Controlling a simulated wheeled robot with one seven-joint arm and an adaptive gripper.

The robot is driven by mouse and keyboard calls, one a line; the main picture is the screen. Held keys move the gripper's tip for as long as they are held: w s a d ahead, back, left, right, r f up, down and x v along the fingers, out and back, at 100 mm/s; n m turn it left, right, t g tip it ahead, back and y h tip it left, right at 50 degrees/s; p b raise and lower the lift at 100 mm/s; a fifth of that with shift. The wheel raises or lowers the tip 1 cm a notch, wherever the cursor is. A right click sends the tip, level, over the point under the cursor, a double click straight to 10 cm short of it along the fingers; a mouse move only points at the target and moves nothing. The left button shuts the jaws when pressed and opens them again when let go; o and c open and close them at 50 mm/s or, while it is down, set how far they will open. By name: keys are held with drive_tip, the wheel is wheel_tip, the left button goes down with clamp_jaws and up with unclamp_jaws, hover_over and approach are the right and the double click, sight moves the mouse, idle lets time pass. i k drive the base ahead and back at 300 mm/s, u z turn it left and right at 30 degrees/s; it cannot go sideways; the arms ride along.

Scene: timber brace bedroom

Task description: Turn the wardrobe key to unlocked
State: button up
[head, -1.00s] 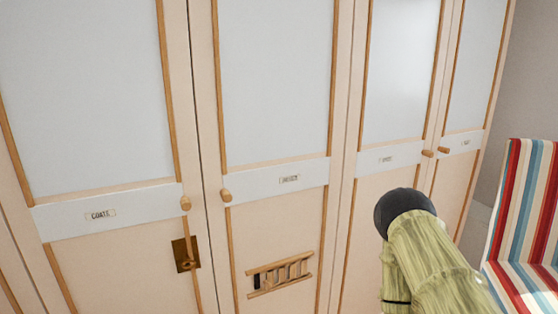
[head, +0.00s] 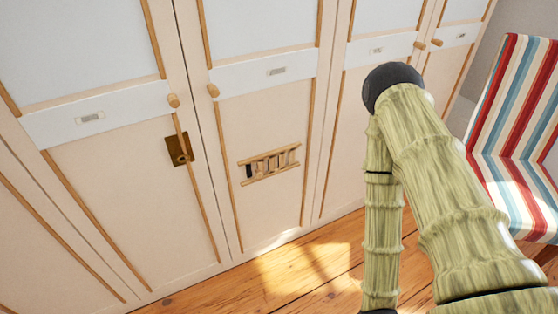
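The wardrobe (head: 110,190) fills the left and middle of the head view, with its doors closed. A brass lock plate (head: 179,149) sits on the left door near its right edge, below a round wooden knob (head: 174,101). A small key-like piece shows on the plate, but its turn is too small to tell. My arm, green and bamboo-like, rises at the right, apart from the lock. My gripper is not in the picture.
A small wooden rack (head: 269,164) is fixed on the door right of the lock. A striped chair (head: 520,130) stands at the right. Wooden floor (head: 290,275) lies clear before the wardrobe.

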sight(183, 155)
drive_tip(key=k, duration=1.3)
drive_tip(key=u, duration=0.85)
drive_tip(key=i, duration=1.15)
drive_tip(key=z, duration=0.1)
